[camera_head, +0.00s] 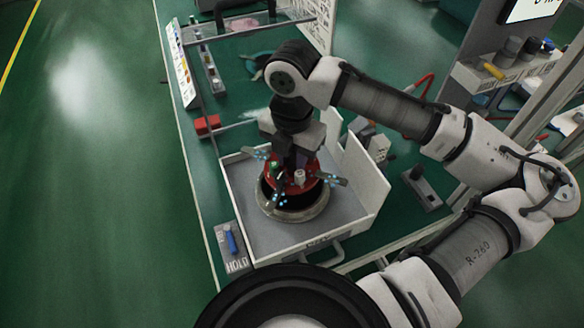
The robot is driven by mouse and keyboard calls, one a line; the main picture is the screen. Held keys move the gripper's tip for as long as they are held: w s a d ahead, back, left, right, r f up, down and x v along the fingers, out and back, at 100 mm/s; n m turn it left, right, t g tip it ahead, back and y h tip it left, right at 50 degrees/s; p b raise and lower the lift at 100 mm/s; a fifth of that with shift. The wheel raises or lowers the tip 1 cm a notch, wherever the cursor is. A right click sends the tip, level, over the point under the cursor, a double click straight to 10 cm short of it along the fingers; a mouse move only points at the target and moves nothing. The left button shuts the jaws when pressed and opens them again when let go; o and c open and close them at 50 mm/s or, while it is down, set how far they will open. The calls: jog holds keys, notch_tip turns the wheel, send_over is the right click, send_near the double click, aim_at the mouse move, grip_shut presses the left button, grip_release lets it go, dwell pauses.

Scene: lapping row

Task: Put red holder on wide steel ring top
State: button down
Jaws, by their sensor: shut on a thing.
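The red holder (311,181) is a round red piece below my wrist, in the middle of the camera view. My gripper (291,178) reaches down from above and is shut on it. The wide steel ring (277,214) lies in a white open-topped tray (239,208) directly under the holder, with its metal rim showing at the front. A dark gap or body shows between holder and ring; I cannot tell whether they touch. My wrist hides the far side of both.
The tray's raised walls stand close around the ring. A HOLD plate with a blue handle (231,243) lies left of the tray. A red block (207,125) sits behind it. A grey device (421,186) stands right. Open green floor (90,200) lies far left.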

aim_at(292, 168)
jog(key=shift+f, duration=2.15)
jog(key=shift+f+b, duration=0.3)
jog(key=shift+f, duration=0.3)
jog(key=c, duration=1.1)
grip_release()
jog(key=shift+c, duration=0.2)
jog(key=shift+r, duration=0.1)
notch_tip(292, 168, up, 13)
jog(key=shift+r, duration=0.1)
